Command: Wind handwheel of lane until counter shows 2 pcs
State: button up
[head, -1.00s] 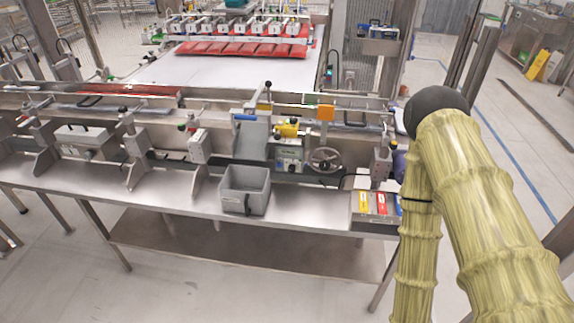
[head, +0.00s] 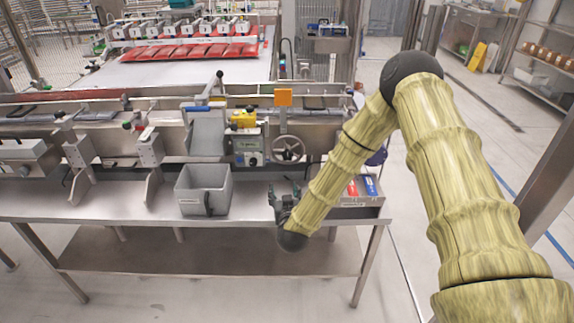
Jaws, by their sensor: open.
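The handwheel (head: 288,149) is a grey spoked wheel on the front of the lane's rail, right of the control box. The control box (head: 248,152) is pale with a small greenish display; its count is too small to read. My gripper (head: 284,194) is open and empty over the front of the steel table, below the handwheel and apart from it. Its dark fingers point up and away toward the machine.
A grey bin (head: 203,190) stands on the steel table (head: 120,208) left of my gripper. A tray (head: 362,201) with red and blue items lies to the right, partly behind my arm. Floor is free at right.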

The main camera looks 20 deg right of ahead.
jog(key=m+t+h, duration=0.1)
jog(key=t+h, duration=0.1)
send_near(288, 156)
jog(key=p+x, duration=0.1)
jog(key=x, duration=1)
jog(key=shift+a, duration=0.1)
jog(key=c, duration=1)
